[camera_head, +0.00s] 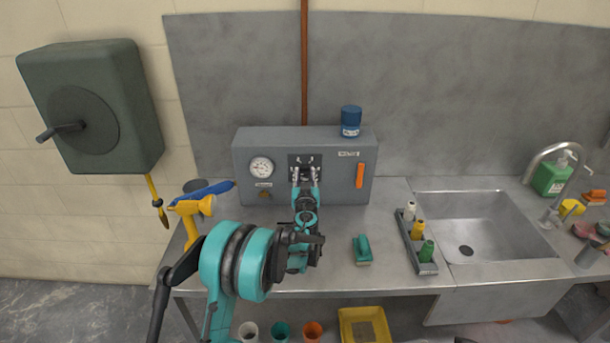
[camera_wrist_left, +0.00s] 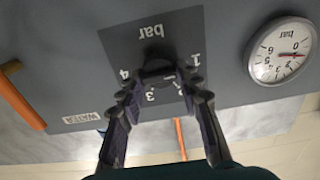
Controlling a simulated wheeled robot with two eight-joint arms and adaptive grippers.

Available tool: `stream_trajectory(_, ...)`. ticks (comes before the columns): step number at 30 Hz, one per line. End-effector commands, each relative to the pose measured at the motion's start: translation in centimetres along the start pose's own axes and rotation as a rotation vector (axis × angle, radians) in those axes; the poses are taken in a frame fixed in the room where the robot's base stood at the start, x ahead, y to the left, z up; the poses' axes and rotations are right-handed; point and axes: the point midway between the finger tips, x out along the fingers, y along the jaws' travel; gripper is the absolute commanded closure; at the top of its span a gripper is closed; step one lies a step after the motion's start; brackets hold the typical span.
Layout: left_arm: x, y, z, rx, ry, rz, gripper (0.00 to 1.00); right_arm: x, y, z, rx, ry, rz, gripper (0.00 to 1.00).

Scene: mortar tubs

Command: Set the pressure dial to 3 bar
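The grey pressure unit (camera_head: 335,188) stands at the back of the bench. Its dark dial plate (camera_head: 293,158) is partly covered by my left gripper (camera_head: 305,175). In the left wrist view the picture is upside down: the black dial knob (camera_wrist_left: 158,70) sits on the plate marked "bar" (camera_wrist_left: 151,31), with 1, 3 and 4 readable around it. My left gripper (camera_wrist_left: 163,80) has its two fingers spread on either side of the knob, apparently not clamped on it. The knob's pointer cannot be made out. My right gripper is not in view.
An orange lever (camera_head: 360,175) marked WATER is right of the dial. A blue can (camera_head: 351,121) stands on the unit. Bench between is clear.

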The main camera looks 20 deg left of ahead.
Motion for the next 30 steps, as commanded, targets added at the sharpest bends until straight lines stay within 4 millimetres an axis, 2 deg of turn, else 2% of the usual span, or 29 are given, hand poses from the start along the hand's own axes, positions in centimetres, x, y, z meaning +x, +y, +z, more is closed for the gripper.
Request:
stream_trajectory(8, 0.00, 0.05, 0.00, 0.018, 0.000, 0.001, 0.95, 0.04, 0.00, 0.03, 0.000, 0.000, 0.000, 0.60)
stream_trajectory(14, 0.01, 0.07, 0.02, 0.099, 0.000, 0.000, 0.95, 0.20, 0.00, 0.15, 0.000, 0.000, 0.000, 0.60)
stream_trajectory(30, 0.05, 0.24, 0.07, 0.574, 0.001, -0.001, 0.95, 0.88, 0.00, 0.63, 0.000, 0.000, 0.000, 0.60)
